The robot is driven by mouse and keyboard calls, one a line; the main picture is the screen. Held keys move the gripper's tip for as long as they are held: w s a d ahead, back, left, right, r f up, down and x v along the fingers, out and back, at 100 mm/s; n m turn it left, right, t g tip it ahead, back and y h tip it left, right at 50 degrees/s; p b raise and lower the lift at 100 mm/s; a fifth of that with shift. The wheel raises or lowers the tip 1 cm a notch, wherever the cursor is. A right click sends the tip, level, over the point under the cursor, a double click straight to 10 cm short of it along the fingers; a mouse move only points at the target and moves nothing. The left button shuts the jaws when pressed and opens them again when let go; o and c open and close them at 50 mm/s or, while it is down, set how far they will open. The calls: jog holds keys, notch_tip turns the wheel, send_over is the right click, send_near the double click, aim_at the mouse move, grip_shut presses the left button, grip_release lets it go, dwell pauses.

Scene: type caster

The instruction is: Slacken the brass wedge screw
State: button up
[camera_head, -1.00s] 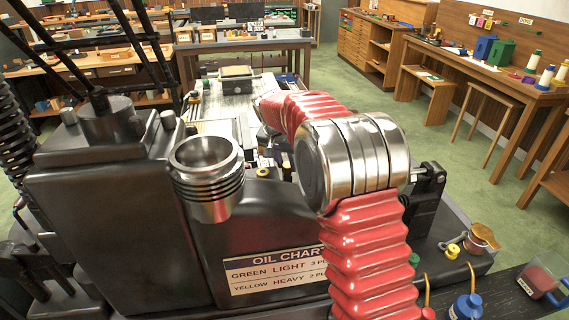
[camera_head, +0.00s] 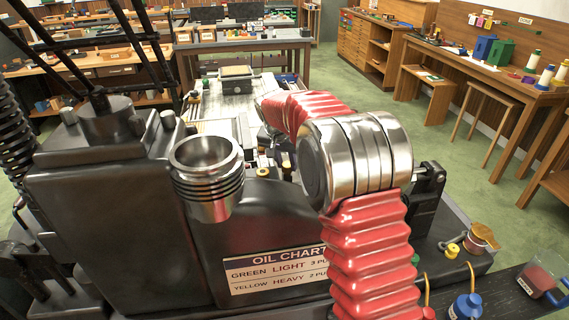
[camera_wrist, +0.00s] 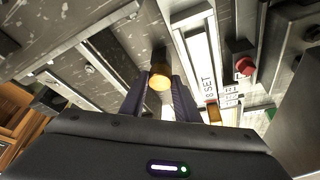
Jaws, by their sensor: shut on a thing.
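The brass wedge screw (camera_wrist: 159,82) shows in the wrist view as a round, bright yellow head at the end of a dark shank. My gripper (camera_wrist: 160,100) has its two dark fingers on either side of the brass head and is shut on it. In the head view my red-sleeved arm (camera_head: 375,255) reaches over the machine, and its silver joint hides the gripper and the screw.
A red knob (camera_wrist: 244,66) stands on the machine to the right of the fingers, beside a lettered pale strip (camera_wrist: 208,75). In the head view a silver cup (camera_head: 206,165) and an oil chart plate (camera_head: 275,270) are at the machine's front.

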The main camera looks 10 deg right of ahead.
jog(key=shift+w+r+n, duration=0.1)
jog(key=shift+n, duration=0.2)
jog(key=n, duration=0.2)
jog(key=n+y, duration=0.1)
jog(key=n, duration=0.1)
jog(key=n+y, duration=0.1)
jog(key=n, duration=0.1)
jog(key=shift+d+t, duration=0.25)
jog(key=shift+t, duration=0.15)
jog(key=n+y, duration=0.1)
jog(key=n, duration=0.2)
jog(key=n+y, duration=0.2)
jog(key=n, duration=0.1)
jog(key=shift+d+n+g, duration=0.2)
jog(key=shift+n+g, duration=0.2)
jog(key=n+g+y, duration=0.1)
jog(key=n, duration=0.3)
jog(key=shift+w+d, duration=0.1)
jog(key=shift+w, duration=0.05)
jog(key=shift+n+g+y, duration=0.4)
jog(key=shift+n+g, duration=0.4)
jog(key=shift+n, duration=1.1)
jog(key=o, duration=1.1)
jog(key=shift+c, duration=0.2)
